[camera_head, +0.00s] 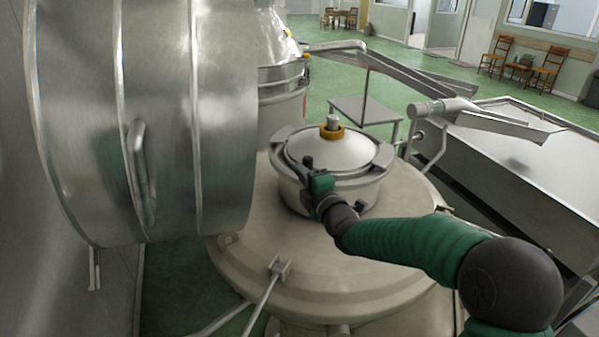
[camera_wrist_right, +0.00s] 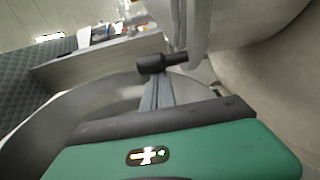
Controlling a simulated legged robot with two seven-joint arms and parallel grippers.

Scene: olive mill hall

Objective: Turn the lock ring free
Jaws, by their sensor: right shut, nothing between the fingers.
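A round steel lid unit stands on the broad beige machine top (camera_head: 330,265) in the head view. Its steel lock ring (camera_head: 284,134) runs around a shallow domed lid (camera_head: 330,150) and has raised lugs. My right gripper (camera_head: 309,163) is shut and empty at the near left side of the ring. I cannot tell whether it touches the ring. My left gripper is not in view.
A large steel drum (camera_head: 95,120) with a handle closes off the left side. A steel spout (camera_head: 450,108) and long trough (camera_head: 530,165) lie to the right. A small steel table (camera_head: 365,108) stands behind. Green floor is open at the back.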

